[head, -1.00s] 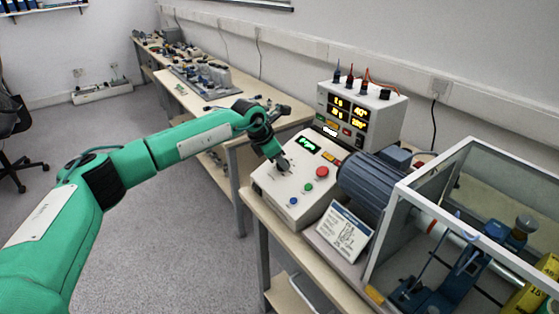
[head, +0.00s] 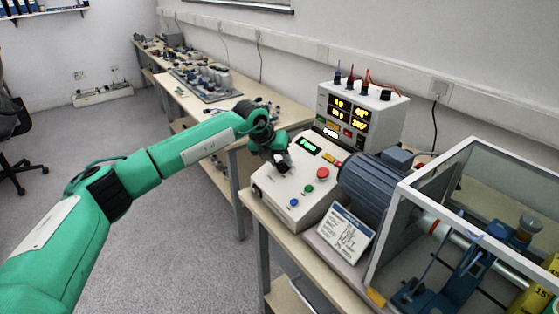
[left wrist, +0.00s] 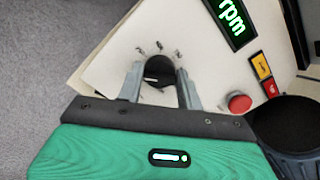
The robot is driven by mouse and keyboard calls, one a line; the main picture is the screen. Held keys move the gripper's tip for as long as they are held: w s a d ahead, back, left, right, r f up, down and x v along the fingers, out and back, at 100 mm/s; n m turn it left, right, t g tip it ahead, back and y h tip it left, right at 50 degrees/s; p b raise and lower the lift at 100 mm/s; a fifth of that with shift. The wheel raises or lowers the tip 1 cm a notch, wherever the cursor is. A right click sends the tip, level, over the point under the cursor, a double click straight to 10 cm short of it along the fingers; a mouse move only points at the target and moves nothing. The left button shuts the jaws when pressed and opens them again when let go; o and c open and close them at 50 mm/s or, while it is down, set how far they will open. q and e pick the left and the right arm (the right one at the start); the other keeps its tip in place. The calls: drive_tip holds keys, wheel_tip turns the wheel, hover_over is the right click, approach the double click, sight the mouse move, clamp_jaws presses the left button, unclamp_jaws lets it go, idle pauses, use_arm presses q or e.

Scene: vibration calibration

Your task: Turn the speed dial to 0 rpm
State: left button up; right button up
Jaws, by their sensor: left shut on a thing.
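The speed dial (left wrist: 160,72) is a dark round knob on the sloped top of a white control box (head: 301,214). Small marks ring the dial in the left wrist view. My left gripper (head: 283,165) reaches down to the box's upper left. Its two fingers (left wrist: 160,86) stand on either side of the dial, shut on it. In the head view the gripper mostly hides the dial. A green lit display (head: 307,146) sits above the dial. It also shows in the left wrist view (left wrist: 230,16), where only "rpm" is legible. My right gripper is not in view.
A red button (head: 323,173), a green button (head: 309,188) and a blue button (head: 294,202) sit close to the dial. A motor (head: 372,185), a tilted label card (head: 346,233) and a clear guard frame (head: 432,207) stand to the right. A power unit (head: 362,112) stands behind.

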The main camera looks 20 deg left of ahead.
use_arm(q)
drive_tip(key=shift+r+n, duration=0.1)
drive_tip(key=shift+n, duration=0.5)
drive_tip(key=shift+a+n, duration=0.1)
drive_tip(key=shift+n, duration=0.2)
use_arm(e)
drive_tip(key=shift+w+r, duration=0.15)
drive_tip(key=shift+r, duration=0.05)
use_arm(q)
drive_tip(key=o, duration=1)
drive_tip(key=shift+c, duration=0.2)
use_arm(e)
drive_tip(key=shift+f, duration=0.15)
use_arm(q)
drive_tip(key=b+v, duration=0.1)
drive_tip(key=v, duration=1.2)
drive_tip(key=shift+r, duration=0.35)
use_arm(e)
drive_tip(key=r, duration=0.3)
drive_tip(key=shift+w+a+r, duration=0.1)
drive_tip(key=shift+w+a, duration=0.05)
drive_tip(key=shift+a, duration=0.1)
